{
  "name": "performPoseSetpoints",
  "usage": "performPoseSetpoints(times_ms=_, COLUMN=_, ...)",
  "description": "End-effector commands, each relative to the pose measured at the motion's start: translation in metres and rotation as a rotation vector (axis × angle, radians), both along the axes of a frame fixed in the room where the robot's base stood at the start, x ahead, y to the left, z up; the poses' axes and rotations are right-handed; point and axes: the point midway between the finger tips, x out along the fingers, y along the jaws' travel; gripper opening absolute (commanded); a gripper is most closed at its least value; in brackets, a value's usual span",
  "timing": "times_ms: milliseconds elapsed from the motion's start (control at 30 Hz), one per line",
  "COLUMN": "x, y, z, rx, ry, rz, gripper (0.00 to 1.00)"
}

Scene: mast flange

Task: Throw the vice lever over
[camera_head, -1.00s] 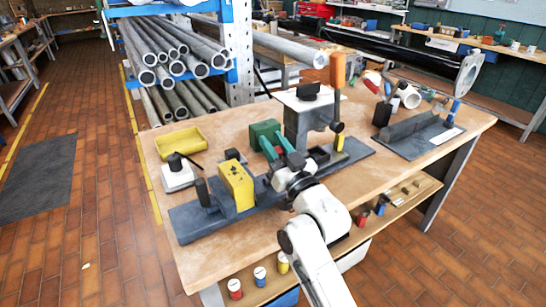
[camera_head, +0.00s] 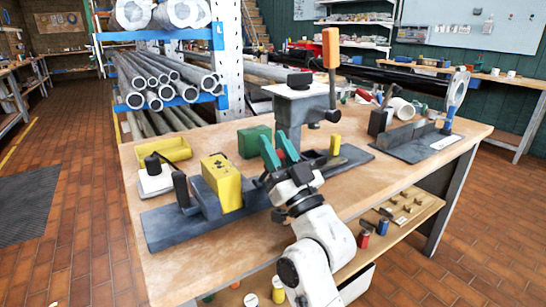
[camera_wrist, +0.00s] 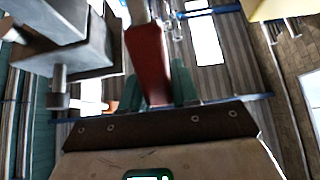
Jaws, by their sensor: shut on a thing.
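My gripper (camera_head: 279,150) is over the middle of the long dark base plate (camera_head: 160,229), in front of the grey post (camera_head: 289,120). Its green fingers point up and away, close together. In the wrist view a red handle (camera_wrist: 149,65) with a pale shaft lies between the teal fingers, and my gripper is shut on it. I take it for the vice lever; the head view mostly hides it. A separate orange-handled lever (camera_head: 331,48) stands upright beside the post's top. A yellow block (camera_head: 222,182) stands on the plate, left of my gripper.
A green block (camera_head: 254,141) sits behind my gripper. A yellow tray (camera_head: 168,150) and a white-based dark knob (camera_head: 155,176) are at the left. A second dark fixture (camera_head: 415,142) stands at the right. Bare wood (camera_head: 215,262) shows along the bench front.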

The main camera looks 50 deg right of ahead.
Motion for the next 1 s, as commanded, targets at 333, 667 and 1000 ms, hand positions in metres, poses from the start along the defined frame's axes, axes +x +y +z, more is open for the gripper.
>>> performPoseSetpoints(times_ms=333, x=-0.0013, y=0.0004, z=-0.0013, rx=-0.003, ry=-0.012, rz=0.001, gripper=0.00)
performPoseSetpoints(times_ms=667, x=-0.0012, y=0.0005, z=-0.0011, rx=-0.003, ry=-0.012, rz=0.000, gripper=0.38)
performPoseSetpoints(times_ms=1000, x=-0.0013, y=0.0005, z=-0.0011, rx=-0.003, ry=-0.012, rz=0.000, gripper=0.51)
